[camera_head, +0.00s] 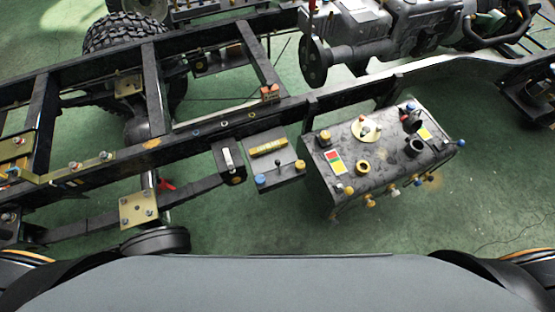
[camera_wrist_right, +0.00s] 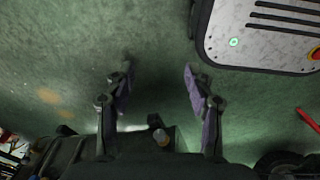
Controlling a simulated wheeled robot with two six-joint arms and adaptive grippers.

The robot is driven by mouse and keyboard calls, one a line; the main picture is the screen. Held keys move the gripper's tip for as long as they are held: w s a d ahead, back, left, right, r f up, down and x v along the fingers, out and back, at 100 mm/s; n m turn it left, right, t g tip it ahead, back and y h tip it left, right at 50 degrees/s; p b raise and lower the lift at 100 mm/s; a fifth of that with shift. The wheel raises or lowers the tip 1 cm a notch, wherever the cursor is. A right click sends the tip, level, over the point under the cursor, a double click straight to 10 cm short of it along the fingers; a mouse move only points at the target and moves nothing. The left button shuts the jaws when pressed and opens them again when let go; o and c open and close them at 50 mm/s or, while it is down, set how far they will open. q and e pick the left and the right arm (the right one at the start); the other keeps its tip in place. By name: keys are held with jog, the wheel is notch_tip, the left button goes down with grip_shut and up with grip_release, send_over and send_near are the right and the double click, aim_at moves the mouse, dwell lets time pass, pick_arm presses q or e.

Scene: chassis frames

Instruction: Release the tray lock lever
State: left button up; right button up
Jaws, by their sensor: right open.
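I cannot tell for sure which part is the tray lock lever. In the head view, a black bracket carries a pale upright handle (camera_head: 228,158). To its right, a dark grey plate (camera_head: 262,184) hangs beside the chassis rail with a yellow label (camera_head: 268,146), a blue knob, a small toggle (camera_head: 279,162) and an amber knob. My right gripper (camera_wrist_right: 158,80) shows only in the right wrist view. Its two purple-padded fingers are apart with green floor between them, touching nothing. A small amber-capped part (camera_wrist_right: 162,138) shows below, between the finger bases. My left gripper is not in view.
A dark control box (camera_head: 385,160) with several knobs and a lever stands right of the plate. The chassis frame (camera_head: 90,175) spans the view, with an engine (camera_head: 380,30) behind. In the wrist view, a pale slotted panel (camera_wrist_right: 265,35) is upper right. Green floor lies clear in front.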

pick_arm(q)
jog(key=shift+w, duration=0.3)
